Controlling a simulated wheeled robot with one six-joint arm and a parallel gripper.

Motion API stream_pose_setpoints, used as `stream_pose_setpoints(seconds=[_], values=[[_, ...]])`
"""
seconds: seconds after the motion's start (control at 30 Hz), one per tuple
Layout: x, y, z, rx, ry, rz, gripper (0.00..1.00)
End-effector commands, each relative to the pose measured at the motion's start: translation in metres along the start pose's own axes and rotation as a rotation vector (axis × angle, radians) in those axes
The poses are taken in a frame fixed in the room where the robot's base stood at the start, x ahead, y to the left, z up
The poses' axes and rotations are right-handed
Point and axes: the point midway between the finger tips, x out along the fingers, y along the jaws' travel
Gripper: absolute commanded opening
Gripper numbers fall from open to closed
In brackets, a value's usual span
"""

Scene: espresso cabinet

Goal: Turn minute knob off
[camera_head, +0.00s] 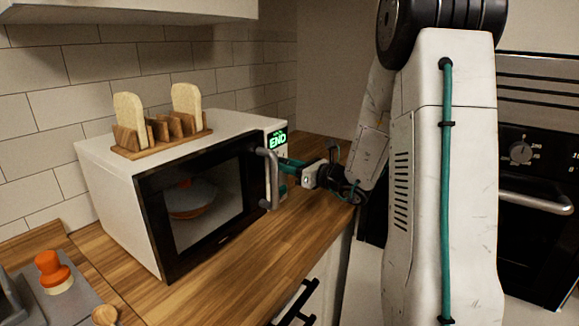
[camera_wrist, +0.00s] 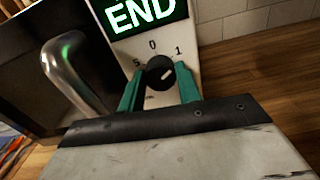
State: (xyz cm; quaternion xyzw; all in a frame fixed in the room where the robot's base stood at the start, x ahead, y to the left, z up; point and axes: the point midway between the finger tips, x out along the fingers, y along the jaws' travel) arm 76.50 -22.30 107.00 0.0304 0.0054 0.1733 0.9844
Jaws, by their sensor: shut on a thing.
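The minute knob (camera_wrist: 159,74) is a small dark dial with a light pointer mark, below the green END display (camera_wrist: 146,10) on the microwave's panel. Labels 0, 1 and 5 show around it, and the pointer slants up to the right, roughly toward the 1. My gripper (camera_wrist: 160,84) has its two green fingers on either side of the knob, shut on it. In the head view my gripper (camera_head: 285,165) reaches the panel of the microwave (camera_head: 100,165) from the right, behind the door handle. The knob is hidden there.
The microwave door handle (camera_head: 269,180) stands out close to the left of my gripper; it also shows in the wrist view (camera_wrist: 72,72). A wooden rack (camera_head: 160,146) with bread slices sits on top of the microwave. The wooden counter (camera_head: 245,245) in front is clear.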

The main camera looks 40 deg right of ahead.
Motion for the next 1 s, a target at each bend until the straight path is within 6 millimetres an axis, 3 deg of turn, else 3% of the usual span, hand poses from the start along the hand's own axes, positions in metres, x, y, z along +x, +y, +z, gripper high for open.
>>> stream_pose_setpoints(seconds=[0.37,1.0], values=[[-0.0001,0.0000,0.0002,-0.136,0.000,-0.001,0.11],[-0.0001,0.0011,-0.0002,-0.716,0.000,-0.001,0.11]])
